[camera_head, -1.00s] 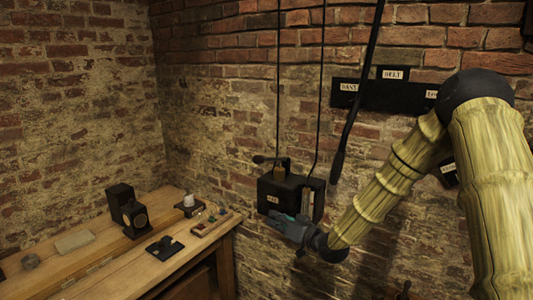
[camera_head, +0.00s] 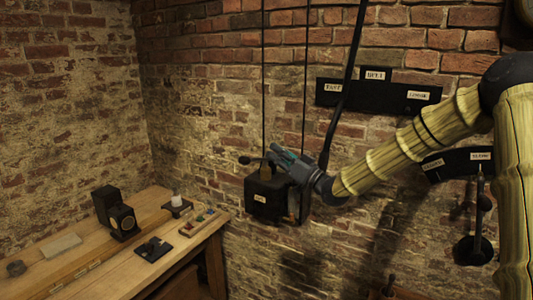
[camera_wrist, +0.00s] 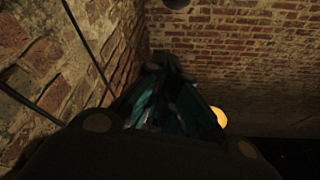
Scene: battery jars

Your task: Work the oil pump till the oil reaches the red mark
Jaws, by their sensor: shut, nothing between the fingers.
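The oil pump is a black box (camera_head: 262,200) on the brick wall, with a small pale label on its front. A dark lever with a round knob (camera_head: 244,160) sticks out to the left above it. My gripper (camera_head: 274,152) is shut and empty, its teal fingers over the top of the box close to the lever's right end. I cannot tell whether they touch the lever. The fingers also show in the wrist view (camera_wrist: 165,95), where the pump cannot be made out. My gripper and wrist hide part of the box's upper right. The oil level and red mark cannot be made out.
A wooden bench (camera_head: 145,262) stands at lower left with a black device (camera_head: 122,220) and small items on it. Thin lines run up the wall above the pump. Another labelled plate (camera_head: 455,163) is at right.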

